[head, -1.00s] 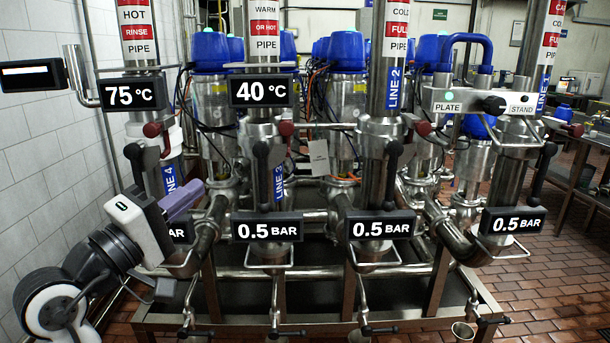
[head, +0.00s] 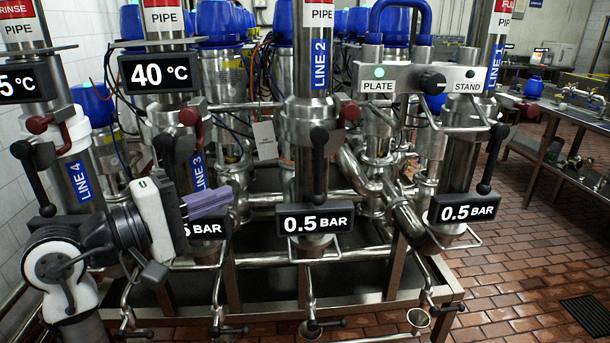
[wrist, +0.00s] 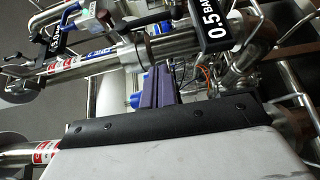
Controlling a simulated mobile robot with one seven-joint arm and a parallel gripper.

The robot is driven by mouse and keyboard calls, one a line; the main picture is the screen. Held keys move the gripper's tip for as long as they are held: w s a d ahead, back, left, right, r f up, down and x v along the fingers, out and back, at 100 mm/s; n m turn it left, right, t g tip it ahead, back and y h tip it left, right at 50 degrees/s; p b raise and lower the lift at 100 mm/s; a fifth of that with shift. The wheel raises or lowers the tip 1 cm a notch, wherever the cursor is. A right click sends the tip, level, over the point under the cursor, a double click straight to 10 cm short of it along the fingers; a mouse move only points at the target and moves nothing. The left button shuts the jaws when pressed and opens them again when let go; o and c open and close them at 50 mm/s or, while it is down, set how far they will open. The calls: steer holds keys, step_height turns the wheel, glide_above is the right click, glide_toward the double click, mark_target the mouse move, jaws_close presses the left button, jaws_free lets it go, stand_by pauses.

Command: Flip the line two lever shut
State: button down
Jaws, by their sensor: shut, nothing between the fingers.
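The line two pipe (head: 311,85) stands upright in the middle of the head view, with a blue LINE 2 label. Its black lever (head: 319,165) hangs down along the pipe, with a round knob at the upper end, above a 0.5 BAR display (head: 314,220). A small dark red handle (head: 350,110) sits at the upper right of this pipe. My gripper (head: 232,197) is left of the line two lever, apart from it, in front of the line three pipe. Its purple fingers are shut and empty, and also show in the wrist view (wrist: 165,85).
Line three's black lever (head: 165,150) and line four's lever (head: 30,165) are at left. Line one's lever (head: 492,155) is at right. A PLATE/STAND selector box (head: 430,80) bridges the pipes on the right. Brick floor (head: 530,250) is clear at right.

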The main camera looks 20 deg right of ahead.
stand_by(0.4)
steer(key=p, duration=0.3)
glide_toward(318, 175)
steer(key=w+d, duration=0.5)
steer(key=shift+s+d+f, duration=0.3)
steer(key=shift+s+d, duration=0.1)
steer(key=shift+s, duration=0.1)
steer(key=shift+w+f, duration=0.1)
steer(key=shift+d, duration=0.1)
